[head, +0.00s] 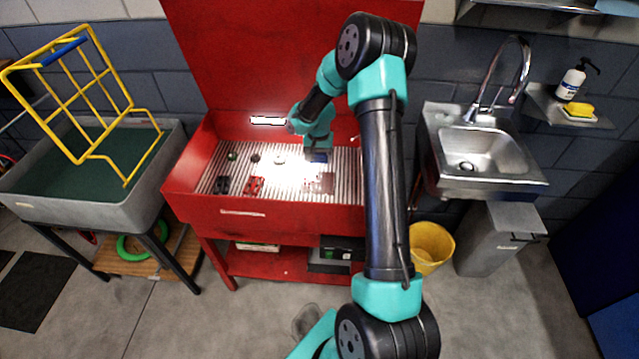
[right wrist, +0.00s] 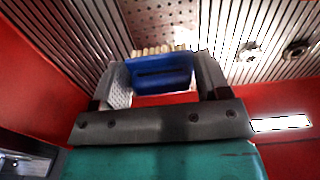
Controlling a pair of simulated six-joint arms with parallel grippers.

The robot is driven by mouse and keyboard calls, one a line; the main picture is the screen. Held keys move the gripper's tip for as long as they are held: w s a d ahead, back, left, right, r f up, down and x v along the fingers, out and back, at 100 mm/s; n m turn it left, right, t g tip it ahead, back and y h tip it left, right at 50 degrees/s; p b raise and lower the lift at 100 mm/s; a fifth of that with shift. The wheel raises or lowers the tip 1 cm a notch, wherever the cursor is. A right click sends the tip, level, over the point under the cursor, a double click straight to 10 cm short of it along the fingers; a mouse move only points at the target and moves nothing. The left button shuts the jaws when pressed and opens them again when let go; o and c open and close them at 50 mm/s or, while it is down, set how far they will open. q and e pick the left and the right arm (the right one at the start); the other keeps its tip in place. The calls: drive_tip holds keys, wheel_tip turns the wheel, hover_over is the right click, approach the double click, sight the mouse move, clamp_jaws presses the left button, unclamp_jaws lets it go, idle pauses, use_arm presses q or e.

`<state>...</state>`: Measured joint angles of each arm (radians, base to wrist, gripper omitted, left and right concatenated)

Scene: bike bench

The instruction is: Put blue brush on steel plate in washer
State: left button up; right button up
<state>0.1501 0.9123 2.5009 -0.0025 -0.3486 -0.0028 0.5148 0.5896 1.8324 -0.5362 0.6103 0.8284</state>
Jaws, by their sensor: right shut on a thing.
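My right gripper (head: 318,148) reaches down into the red washer (head: 185,178). It is shut on the blue brush (head: 319,157). In the right wrist view the brush (right wrist: 163,74) sits between the two grey fingers (right wrist: 160,80), with its pale bristles showing along the far edge. The steel plate (head: 320,183) lies on the ribbed washer floor, just nearer the front than the brush. The perforated plate (right wrist: 170,18) also shows past the brush in the right wrist view. I cannot tell the height of the brush. My left gripper is out of view.
Black parts (head: 222,185), red parts (head: 254,185) and small round parts (head: 255,158) lie on the washer floor to the left. The washer's red side walls and back panel (head: 285,55) enclose the space. A sink (head: 485,155) stands to the right.

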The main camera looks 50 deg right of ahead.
sight(318, 165)
drive_tip(key=shift+f, duration=3.15)
drive_tip(key=shift+f, duration=1.85)
drive_tip(key=shift+f, duration=0.15)
drive_tip(key=o, duration=1)
wheel_tip(318, 165, up, 12)
drive_tip(key=shift+r, duration=0.15)
